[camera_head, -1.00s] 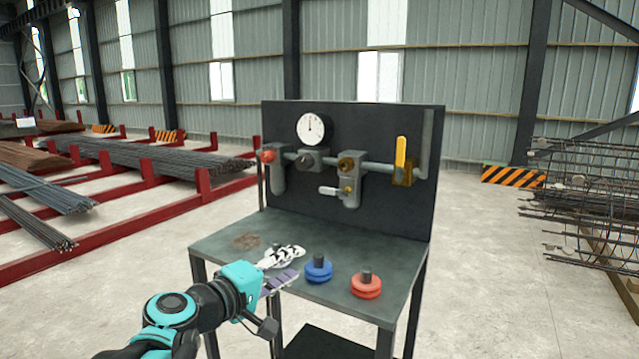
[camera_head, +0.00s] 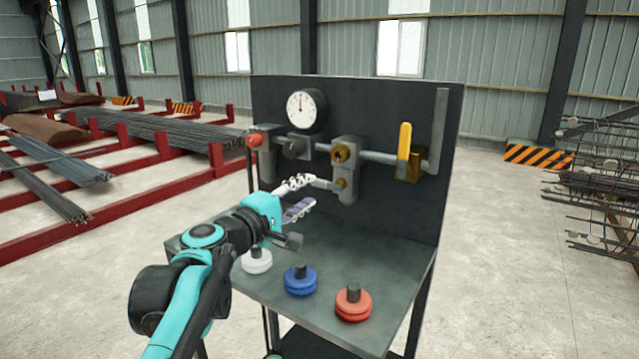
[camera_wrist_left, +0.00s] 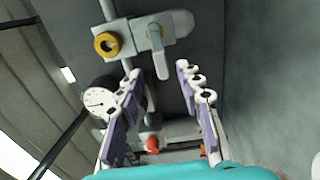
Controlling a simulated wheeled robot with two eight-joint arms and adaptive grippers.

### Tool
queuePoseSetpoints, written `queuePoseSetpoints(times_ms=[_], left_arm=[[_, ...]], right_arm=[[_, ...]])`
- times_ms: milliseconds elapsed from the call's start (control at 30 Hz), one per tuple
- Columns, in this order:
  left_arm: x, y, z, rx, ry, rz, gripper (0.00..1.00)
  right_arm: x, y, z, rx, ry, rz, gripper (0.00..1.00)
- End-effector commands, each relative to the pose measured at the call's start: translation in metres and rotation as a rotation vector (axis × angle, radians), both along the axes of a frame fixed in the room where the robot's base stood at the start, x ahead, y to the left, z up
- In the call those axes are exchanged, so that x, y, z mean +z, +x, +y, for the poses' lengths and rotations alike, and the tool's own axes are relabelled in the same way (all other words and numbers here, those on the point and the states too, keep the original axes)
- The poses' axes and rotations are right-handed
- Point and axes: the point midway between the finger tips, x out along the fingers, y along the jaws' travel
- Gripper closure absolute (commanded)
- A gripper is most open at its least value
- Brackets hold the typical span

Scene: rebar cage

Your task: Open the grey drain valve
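The grey drain valve lever (camera_head: 325,184) points left from a brass fitting (camera_head: 341,185) low on the grey vertical pipe body (camera_head: 348,158) of the dark panel. In the left wrist view the lever (camera_wrist_left: 156,52) hangs toward the gap between my fingers. My left gripper (camera_head: 308,192) is open, with its white and purple fingers apart just left of the lever's end; the upper finger overlaps that end in the head view. In the wrist view the fingertips (camera_wrist_left: 159,72) stand on either side of the lever tip. I cannot tell whether they touch it. My right gripper is not in view.
A yellow lever (camera_head: 404,150), a pressure gauge (camera_head: 305,108) and a red knob (camera_head: 253,140) are on the panel (camera_head: 400,215). White (camera_head: 257,262), blue (camera_head: 300,282) and red (camera_head: 353,303) discs stand on the bench (camera_head: 390,270) below my left gripper.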

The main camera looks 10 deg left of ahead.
Motion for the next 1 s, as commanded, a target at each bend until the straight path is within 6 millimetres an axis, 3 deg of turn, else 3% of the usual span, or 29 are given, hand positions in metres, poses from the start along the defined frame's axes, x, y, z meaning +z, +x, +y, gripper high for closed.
queuePoseSetpoints(times_ms=[100, 300, 633, 800, 1000], left_arm=[[0.002, 0.02, -0.009, -0.002, 0.0, 0.0, 0.64], [0.001, 0.041, -0.017, -0.001, 0.0, 0.0, 0.64], [0.0, 0.045, -0.019, 0.0, 0.001, 0.0, 0.64], [0.0, 0.045, -0.019, 0.0, 0.001, 0.001, 1.0], [0.0, 0.045, -0.019, 0.0, 0.0, 0.001, 1.0]], right_arm=[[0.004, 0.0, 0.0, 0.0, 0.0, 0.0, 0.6], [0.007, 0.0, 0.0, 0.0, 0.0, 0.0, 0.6], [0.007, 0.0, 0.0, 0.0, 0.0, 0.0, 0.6], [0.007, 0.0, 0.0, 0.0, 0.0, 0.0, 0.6], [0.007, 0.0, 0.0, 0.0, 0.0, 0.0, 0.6]])
